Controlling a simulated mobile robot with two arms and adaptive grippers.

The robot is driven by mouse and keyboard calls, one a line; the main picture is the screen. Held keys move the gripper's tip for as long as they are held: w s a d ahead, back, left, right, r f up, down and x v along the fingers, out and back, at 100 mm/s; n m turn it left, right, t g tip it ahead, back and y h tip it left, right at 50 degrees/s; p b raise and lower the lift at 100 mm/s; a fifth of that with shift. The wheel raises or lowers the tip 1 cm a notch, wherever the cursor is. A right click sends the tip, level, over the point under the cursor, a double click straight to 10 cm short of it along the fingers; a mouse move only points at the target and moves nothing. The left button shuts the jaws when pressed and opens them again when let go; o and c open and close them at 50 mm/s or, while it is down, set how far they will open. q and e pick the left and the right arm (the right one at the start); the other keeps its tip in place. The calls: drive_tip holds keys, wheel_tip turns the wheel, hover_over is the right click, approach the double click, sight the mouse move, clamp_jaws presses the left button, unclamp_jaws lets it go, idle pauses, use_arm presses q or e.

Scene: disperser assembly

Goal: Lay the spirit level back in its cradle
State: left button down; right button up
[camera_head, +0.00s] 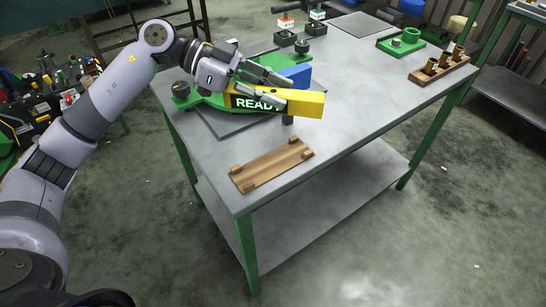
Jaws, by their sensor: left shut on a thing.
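The spirit level is the yellow bar (304,104), with a green "READY" panel showing beneath its left part. My left gripper (277,90) is shut on the yellow spirit level near its left part and holds it over the far left of the table. The wooden cradle (272,167), a flat board with raised corner blocks, lies empty on the table's near left part. The level is beyond the cradle, to its upper right. A blue block (296,76) shows just behind the level. My right gripper is not in view.
The grey table (350,110) has green legs. A green fixture (183,92) stands behind the level. A wooden rack with brown cups (440,66) and a green holder (401,43) stand at the right. Push-button boxes (285,33) stand at the back. The table's middle is clear.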

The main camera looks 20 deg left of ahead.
use_arm(q)
hover_over(273, 163)
wheel_tip(273, 163, down, 12)
drive_tip(key=shift+r, duration=0.1)
wheel_tip(273, 163, down, 5)
drive_tip(key=shift+b, duration=0.4)
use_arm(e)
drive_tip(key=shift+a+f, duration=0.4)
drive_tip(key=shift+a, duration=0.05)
use_arm(q)
drive_tip(key=c, duration=1.2)
unclamp_jaws()
drive_tip(key=shift+c, duration=0.2)
